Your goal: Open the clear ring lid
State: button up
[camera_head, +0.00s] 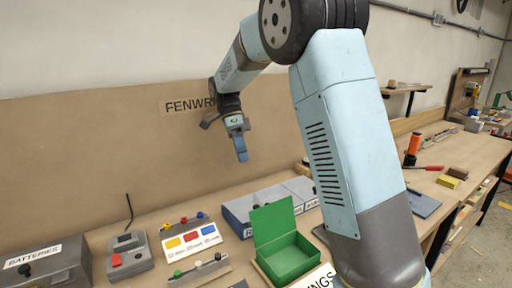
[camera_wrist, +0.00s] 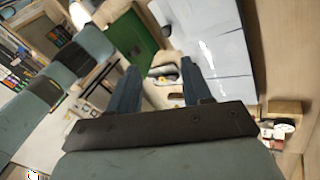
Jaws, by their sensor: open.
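I cannot make out a clear ring lid for certain in either view. A white label ending in "NGS" (camera_head: 315,277) shows at the bottom of the head view, partly hidden behind my arm. A green box (camera_head: 290,258) with its green lid (camera_head: 273,220) standing up is just behind that label. My gripper (camera_head: 241,155) is above the bench near the back wall, its blue fingers pointing down, apart from everything. In the wrist view my gripper (camera_wrist: 158,80) has its two fingers spread, with nothing held between them.
A grey-blue case (camera_head: 240,212) lies behind the green box. A panel with coloured cards (camera_head: 190,240), a grey device (camera_head: 128,255) and a "BATTERIES" box (camera_head: 45,265) stand to the left. An orange-topped bottle (camera_head: 412,147) stands on the right bench. The air around my gripper is clear.

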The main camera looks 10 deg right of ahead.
jog(key=s+d+r, duration=0.2)
jog(key=s+r, duration=0.4)
jog(key=s, duration=0.5)
jog(key=shift+d+r, duration=0.3)
jog(key=shift+r, duration=0.05)
jog(key=s+d+f+n+t+y, duration=0.1)
jog(key=s+d+n+t+y, duration=0.1)
jog(key=s+d+n+t, duration=1.3)
jog(key=m+g, duration=0.9)
jog(key=m, duration=0.6)
send_over(257, 206)
notch_tip(257, 206, down, 7)
notch_tip(257, 206, down, 14)
jog(key=shift+r, duration=0.2)
